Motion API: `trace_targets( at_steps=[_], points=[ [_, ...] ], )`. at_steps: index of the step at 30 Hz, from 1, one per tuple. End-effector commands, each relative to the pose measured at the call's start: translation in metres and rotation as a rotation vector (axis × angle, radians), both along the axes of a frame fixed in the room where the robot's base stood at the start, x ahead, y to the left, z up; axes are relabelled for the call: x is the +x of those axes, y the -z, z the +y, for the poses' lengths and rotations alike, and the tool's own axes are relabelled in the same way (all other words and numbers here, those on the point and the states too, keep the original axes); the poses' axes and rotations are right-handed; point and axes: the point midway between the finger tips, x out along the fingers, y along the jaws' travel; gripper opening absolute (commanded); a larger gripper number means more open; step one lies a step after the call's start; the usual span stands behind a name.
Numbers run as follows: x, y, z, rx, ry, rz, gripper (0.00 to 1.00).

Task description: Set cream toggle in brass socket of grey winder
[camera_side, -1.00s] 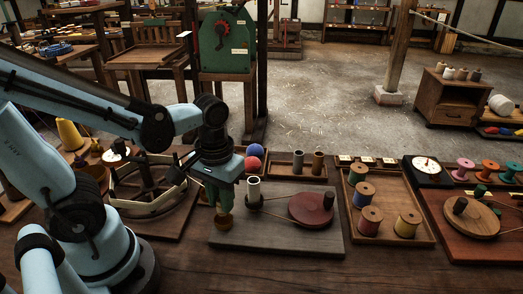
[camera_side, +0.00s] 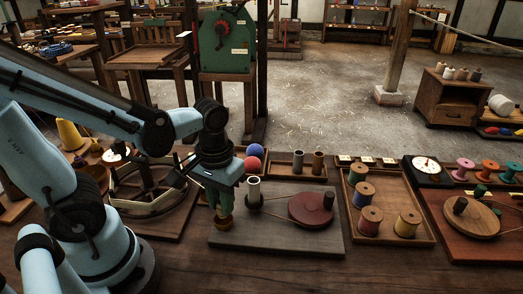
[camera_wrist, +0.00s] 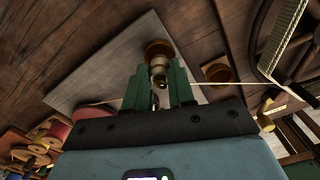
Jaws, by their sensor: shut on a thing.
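The grey winder (camera_side: 282,239) is a grey board with a dark red disc (camera_side: 311,208) and a pale-topped post (camera_side: 254,193). Its brass socket (camera_wrist: 159,47) is at the board's edge, straight beyond my fingertips. My gripper (camera_side: 222,213) points down over the near left corner of the board, its green fingers shut on the cream toggle (camera_wrist: 158,64). In the wrist view the toggle's pale end overlaps the near side of the socket's mouth. The fingers hide most of the toggle, and I cannot tell how deep it sits.
A pale cord (camera_wrist: 225,84) runs sideways from near my fingers. A wooden wheel frame (camera_side: 152,190) stands close on the left. A spool tray (camera_side: 428,240) is to the right, and red and blue balls (camera_side: 253,164) lie behind. The bench front is clear.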

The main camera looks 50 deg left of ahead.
Motion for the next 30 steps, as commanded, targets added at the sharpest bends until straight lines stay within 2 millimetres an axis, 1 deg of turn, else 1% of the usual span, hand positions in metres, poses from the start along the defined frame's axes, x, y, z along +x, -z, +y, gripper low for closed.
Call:
trace_targets(
  at_steps=[9,22,30],
  points=[
    [0.0,0.001,0.0,0.0,0.0,0.0,0.07],
    [0.0,0.015,0.0,0.0,0.0,0.0,0.07],
    [0.0,0.018,0.0,0.0,0.0,0.0,0.07]
  ],
)
